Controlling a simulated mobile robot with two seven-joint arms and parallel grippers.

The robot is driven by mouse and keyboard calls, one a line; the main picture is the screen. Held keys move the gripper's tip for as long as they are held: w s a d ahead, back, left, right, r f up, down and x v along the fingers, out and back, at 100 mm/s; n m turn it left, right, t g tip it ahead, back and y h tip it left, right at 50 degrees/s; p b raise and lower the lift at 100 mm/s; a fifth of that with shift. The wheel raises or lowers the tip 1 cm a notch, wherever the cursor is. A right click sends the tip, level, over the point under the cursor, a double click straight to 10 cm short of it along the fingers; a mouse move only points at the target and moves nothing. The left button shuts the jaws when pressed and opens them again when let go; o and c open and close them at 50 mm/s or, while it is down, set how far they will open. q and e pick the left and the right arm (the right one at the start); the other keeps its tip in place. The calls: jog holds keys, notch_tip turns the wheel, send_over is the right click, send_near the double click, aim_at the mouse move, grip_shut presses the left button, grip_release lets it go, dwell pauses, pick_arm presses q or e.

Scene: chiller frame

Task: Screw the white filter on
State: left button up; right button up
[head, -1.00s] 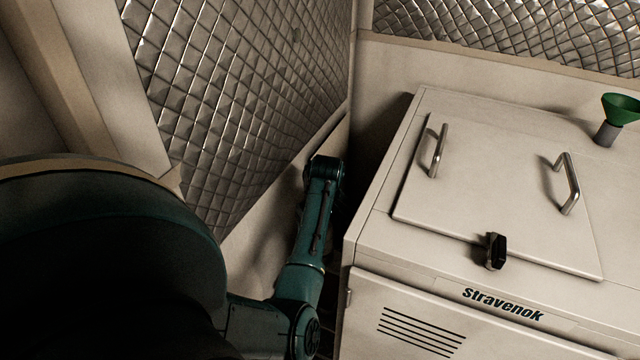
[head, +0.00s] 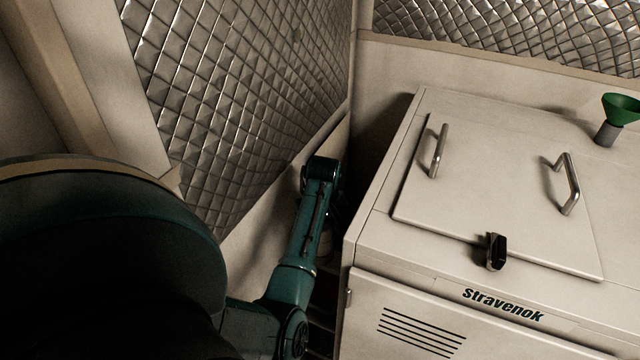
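No white filter can be made out in the head view. A teal arm of mine (head: 303,245) reaches up from the bottom, left of the cream cabinet, and bends down into the dark gap beside the cabinet's left side. Its gripper is hidden in that gap, behind the arm link. A small pale shape (head: 325,245) shows beside the arm in the gap; I cannot tell what it is. My other gripper is not in view.
The cream Stravenok cabinet (head: 375,240) fills the right side. Its lid (head: 490,205) carries two metal handles (head: 438,150) (head: 569,185) and a black latch (head: 495,251). A green funnel (head: 620,108) stands at the back right. Quilted silver wall panels (head: 240,100) stand behind.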

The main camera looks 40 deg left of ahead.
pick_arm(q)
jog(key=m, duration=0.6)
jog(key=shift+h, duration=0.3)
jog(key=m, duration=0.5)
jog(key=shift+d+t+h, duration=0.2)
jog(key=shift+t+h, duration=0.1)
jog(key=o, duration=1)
